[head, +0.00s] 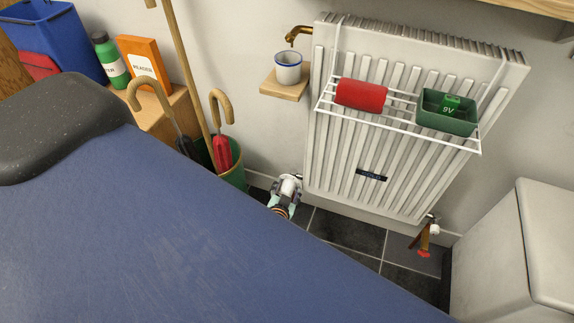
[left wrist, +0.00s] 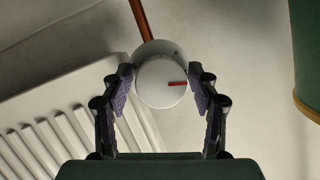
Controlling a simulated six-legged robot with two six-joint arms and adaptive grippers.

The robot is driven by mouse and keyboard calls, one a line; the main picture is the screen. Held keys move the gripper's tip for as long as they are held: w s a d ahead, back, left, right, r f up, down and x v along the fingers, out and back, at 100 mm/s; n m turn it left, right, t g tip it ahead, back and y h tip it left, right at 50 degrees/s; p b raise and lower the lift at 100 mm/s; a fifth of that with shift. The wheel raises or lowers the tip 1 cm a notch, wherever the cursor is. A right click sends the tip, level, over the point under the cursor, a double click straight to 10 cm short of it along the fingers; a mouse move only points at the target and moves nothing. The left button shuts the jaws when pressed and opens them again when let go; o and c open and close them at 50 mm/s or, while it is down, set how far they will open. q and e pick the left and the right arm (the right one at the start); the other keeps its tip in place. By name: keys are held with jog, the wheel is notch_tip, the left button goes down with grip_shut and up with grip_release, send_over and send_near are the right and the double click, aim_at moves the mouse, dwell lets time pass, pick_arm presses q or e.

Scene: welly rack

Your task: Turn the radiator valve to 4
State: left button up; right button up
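The radiator valve is a white round knob (left wrist: 160,82) with a short red mark on its face, pointing right in the left wrist view. No numbers are readable on it. In the head view the valve (head: 291,184) sits low, by the radiator's lower left corner. My left gripper (head: 284,201) is at the valve. In the left wrist view my left gripper's (left wrist: 161,88) purple pads stand on both sides of the knob, very close to it. I cannot tell whether they touch it. My right gripper is not in view.
A white radiator (head: 350,150) carries a wire rack with a red roll (head: 361,95) and a green box (head: 447,112). A shelf with a mug (head: 288,68) is beside it. A green umbrella stand (head: 233,178) stands left of the valve. A white cabinet (head: 500,250) is at right.

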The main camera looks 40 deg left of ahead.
pick_arm(q)
jog(key=shift+s, duration=0.15)
dwell(0.4)
jog(key=shift+s+d, duration=0.1)
jog(key=shift+s, duration=0.05)
jog(key=shift+v, duration=5.7)
